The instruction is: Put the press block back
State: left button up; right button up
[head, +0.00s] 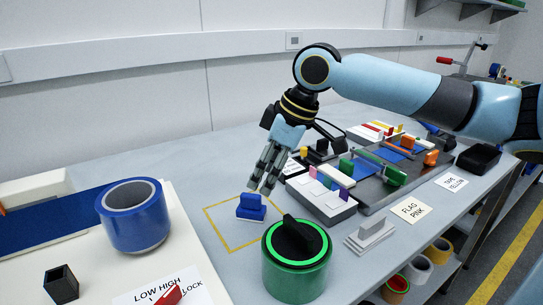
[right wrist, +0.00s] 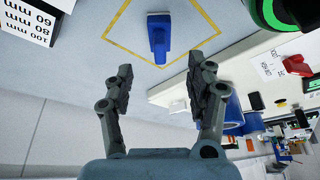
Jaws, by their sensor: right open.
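A blue block (head: 251,207) with an upright grip on a wider base stands inside a yellow outlined square (head: 238,247) on the grey table. It also shows in the right wrist view (right wrist: 159,40), beyond the fingertips. A pale grey block (head: 370,234) of similar shape stands further right; I cannot tell from looks alone which is the press block. My right gripper (head: 263,186) points down just above and behind the blue block. Its fingers are apart and empty in the right wrist view (right wrist: 160,70), not touching the block. My left gripper is not in view.
A green roll with a black knob (head: 296,262) stands close in front of the square. A blue tape roll (head: 135,217) is at left. A white block tray (head: 320,200) and a dark board (head: 375,195) lie right of the gripper. Bare table lies left of the square.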

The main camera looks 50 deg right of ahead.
jog(key=shift+p+v, duration=0.3)
jog(key=shift+v, duration=1.1)
